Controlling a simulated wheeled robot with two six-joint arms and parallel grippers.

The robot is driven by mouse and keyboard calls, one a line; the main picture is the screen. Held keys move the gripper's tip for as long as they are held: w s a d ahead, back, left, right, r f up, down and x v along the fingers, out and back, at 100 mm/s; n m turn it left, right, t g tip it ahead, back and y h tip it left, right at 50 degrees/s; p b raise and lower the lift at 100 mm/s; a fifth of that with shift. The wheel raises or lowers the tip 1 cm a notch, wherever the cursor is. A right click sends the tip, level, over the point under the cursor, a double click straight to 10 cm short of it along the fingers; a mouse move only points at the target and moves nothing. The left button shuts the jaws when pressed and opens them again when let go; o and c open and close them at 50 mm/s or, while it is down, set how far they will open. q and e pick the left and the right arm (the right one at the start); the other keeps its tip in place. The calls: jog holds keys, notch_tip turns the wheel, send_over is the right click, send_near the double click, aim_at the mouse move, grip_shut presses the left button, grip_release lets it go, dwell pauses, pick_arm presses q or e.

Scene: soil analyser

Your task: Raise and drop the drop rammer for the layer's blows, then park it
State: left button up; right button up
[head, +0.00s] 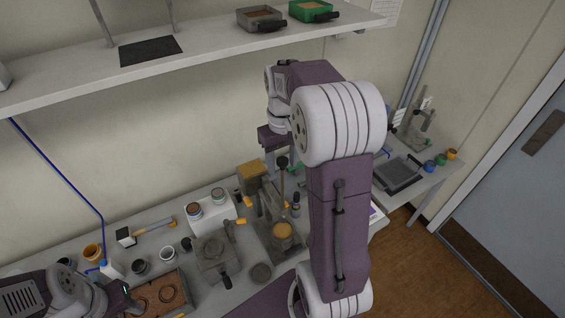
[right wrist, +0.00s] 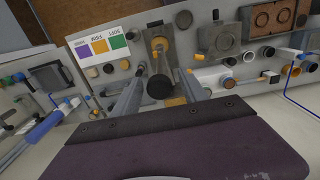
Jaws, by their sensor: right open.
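The drop rammer stands upright on the bench, with a dark round knob (head: 283,162) on a thin rod above a grey stand with a yellowish round part (head: 282,230). My right gripper (head: 280,158) points down at the knob from above. In the right wrist view, its two fingers (right wrist: 160,78) are spread, with the black knob (right wrist: 160,88) between them and a gap on each side. The knob hides part of the rammer below it. My left gripper (head: 128,292) is low at the left in the head view; its jaws are unclear.
A block-like tool with a black handle (head: 212,250) and a white stand with two small jars (head: 208,215) are left of the rammer. A wooden tray (head: 160,298) lies nearer. A shelf (head: 190,66) runs above the bench. A dark tray (head: 398,174) is at the right.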

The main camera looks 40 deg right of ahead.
jog(key=shift+d, duration=0.1)
jog(key=c, duration=0.4)
grip_shut()
jog(key=shift+f+b, duration=0.55)
jog(key=shift+f, duration=0.25)
jog(key=shift+r, duration=0.15)
